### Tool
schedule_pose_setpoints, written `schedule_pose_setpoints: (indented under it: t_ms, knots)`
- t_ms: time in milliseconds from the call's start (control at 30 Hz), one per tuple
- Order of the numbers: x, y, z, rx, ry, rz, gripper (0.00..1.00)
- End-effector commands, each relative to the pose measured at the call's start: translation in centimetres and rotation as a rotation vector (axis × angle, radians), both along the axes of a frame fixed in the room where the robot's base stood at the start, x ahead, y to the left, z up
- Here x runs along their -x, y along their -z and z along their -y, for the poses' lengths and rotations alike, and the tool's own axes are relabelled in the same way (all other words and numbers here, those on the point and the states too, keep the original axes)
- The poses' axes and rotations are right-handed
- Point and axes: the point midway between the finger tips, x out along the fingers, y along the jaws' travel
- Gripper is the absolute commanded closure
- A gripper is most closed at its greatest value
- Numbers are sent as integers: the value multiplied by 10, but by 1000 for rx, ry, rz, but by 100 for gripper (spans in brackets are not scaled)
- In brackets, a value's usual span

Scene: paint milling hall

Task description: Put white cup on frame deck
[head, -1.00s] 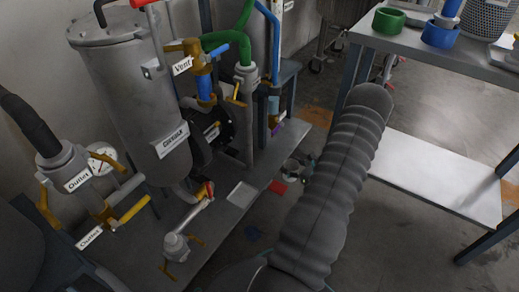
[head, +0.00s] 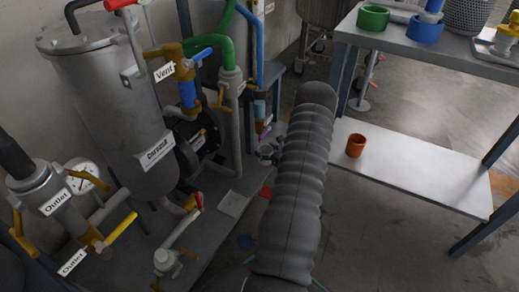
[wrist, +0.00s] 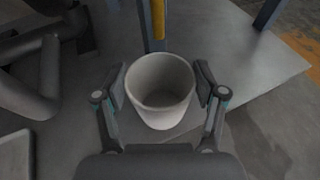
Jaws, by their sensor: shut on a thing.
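In the wrist view the white cup (wrist: 160,88) is upright, its open mouth toward the camera. My gripper (wrist: 161,86) is shut on it, with one finger against each side. Grey deck surface (wrist: 228,45) shows below and around the cup; I cannot tell whether the cup's base touches it. In the head view the frame deck (head: 200,242) is the grey plate under the filter vessel and pipes. My gripper (head: 268,152) is mostly hidden behind my arm, over the deck's right side.
The filter vessel (head: 112,95) and outlet valve (head: 165,262) crowd the deck's left. A small pale plate (head: 234,204) lies on the deck. A table (head: 440,50) with a green ring (head: 373,17) stands right; an orange cup (head: 356,145) sits on its lower shelf.

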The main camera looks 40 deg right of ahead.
Motion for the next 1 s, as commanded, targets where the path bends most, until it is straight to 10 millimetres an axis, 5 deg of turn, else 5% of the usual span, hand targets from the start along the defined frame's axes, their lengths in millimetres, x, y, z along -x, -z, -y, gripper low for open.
schedule_pose_setpoints:
  t_ms: [400, 500, 900, 933, 1000]
  knots:
    - [-45, 1, 4, -1, -3, 2, 64]
    - [-41, 15, 5, -3, 2, 0, 64]
    - [-41, 19, 5, -1, 0, 0, 64]
    - [-41, 18, 5, -1, 0, 0, 22]
    - [-41, 18, 5, -1, 0, 0, 5]
